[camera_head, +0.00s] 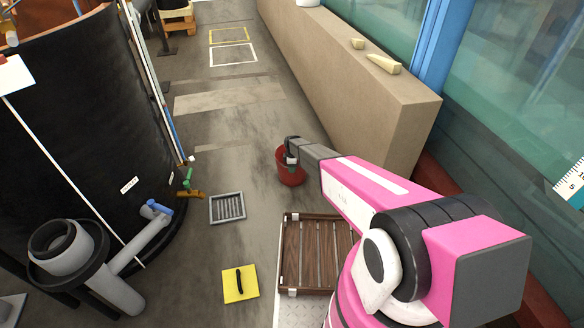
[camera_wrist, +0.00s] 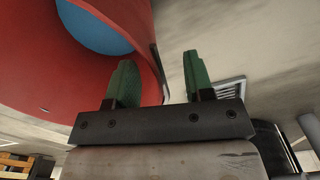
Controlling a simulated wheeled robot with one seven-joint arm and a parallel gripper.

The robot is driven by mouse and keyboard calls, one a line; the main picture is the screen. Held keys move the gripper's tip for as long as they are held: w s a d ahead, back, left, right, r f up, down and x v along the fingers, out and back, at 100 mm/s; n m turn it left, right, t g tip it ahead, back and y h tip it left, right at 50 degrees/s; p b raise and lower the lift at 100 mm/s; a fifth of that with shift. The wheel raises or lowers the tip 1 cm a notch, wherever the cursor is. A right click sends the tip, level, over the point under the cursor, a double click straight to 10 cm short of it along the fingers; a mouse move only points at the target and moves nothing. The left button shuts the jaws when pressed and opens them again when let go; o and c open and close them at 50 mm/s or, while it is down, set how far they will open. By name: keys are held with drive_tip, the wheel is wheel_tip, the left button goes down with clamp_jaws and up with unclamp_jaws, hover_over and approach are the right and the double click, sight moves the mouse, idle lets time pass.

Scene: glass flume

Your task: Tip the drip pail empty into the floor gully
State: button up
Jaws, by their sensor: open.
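The red drip pail (camera_head: 290,174) stands on the floor in the head view, partly hidden by my gripper (camera_head: 291,152) at its rim. In the wrist view the pail (camera_wrist: 60,75) fills the upper left, with a blue surface (camera_wrist: 95,28) showing inside it. My gripper (camera_wrist: 159,62) is open, its two green fingers apart. The left finger overlaps the pail and the right finger is over the floor; the pail's edge shows between them. Whether either finger touches it I cannot tell. The floor gully (camera_head: 228,207) is a grey square grating left of the pail, also in the wrist view (camera_wrist: 230,86).
A yellow plate with a black handle (camera_head: 240,283) lies below the gully. A wooden slatted crate (camera_head: 291,257) is at lower centre. A black tank (camera_head: 80,130) with pipes stands left, a beige wall (camera_head: 350,75) right. The floor between pail and gully looks clear.

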clamp_jaws()
idle(0.3)
drive_tip(key=shift+f, duration=0.1)
idle(1.0)
drive_tip(key=shift+r, duration=0.2)
wheel_tip(320, 180, up, 10)
idle(0.6)
drive_tip(key=shift+f, duration=0.1)
idle(1.5)
